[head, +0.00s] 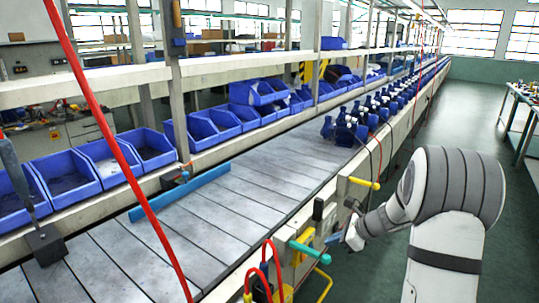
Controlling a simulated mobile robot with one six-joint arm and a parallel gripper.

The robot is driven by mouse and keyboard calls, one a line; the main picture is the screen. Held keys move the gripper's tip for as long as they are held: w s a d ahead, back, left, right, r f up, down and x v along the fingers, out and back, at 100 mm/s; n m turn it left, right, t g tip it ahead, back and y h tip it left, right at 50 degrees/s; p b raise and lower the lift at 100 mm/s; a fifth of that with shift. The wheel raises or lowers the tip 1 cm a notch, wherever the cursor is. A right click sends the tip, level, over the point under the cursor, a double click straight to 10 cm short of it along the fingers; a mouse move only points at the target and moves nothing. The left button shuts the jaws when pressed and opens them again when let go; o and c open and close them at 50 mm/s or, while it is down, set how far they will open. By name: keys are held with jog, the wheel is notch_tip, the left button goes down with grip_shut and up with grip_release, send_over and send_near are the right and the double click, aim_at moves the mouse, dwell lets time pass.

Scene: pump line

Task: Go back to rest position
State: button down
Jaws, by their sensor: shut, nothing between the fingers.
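My arm reaches in from the right in the head view, bent over at its large white and grey joint. My gripper (352,236) is at the arm's left end, small in the picture, beside the near side of the conveyor line. It is shut and holds nothing. Its fingertips are hard to make out against the fittings behind them. A teal-handled fitting (308,252) is just left of my gripper, and I cannot tell whether they touch.
The slatted conveyor (225,215) carries a blue bar (180,192) and, farther back, a row of blue pumps (350,128). Blue bins (105,160) line its far side. A yellow handle (365,183) and red hoses (262,275) are near my arm. The green floor (475,110) is open at right.

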jog(key=s+a+r+n, duration=0.1)
jog(key=s+r, duration=0.1)
jog(key=s+a+r+n+g+p, duration=0.1)
jog(key=a+r+n, duration=0.1)
jog(key=s+a+r+n, duration=0.1)
jog(key=s+r, duration=0.1)
jog(key=shift+s+a+r+n+h+p, duration=0.25)
jog(key=shift+s+a+n+h+p, duration=0.05)
jog(key=shift+s+h+p, duration=0.1)
jog(key=s+a+r+n+h+p, duration=0.1)
jog(key=s+r+n+h+p, duration=0.2)
jog(key=s+r+n, duration=0.3)
jog(key=s+a+r+n+g+h+p, duration=0.1)
jog(key=s+r+n, duration=0.5)
jog(key=s+n, duration=0.6)
jog(key=s+a+h+p, duration=0.1)
jog(key=s+h+p, duration=0.1)
jog(key=s, duration=0.4)
jog(key=shift+s+a+n+g+h+p, duration=0.2)
jog(key=shift+s+n+g+h+p, duration=0.1)
jog(key=shift+p, duration=0.1)
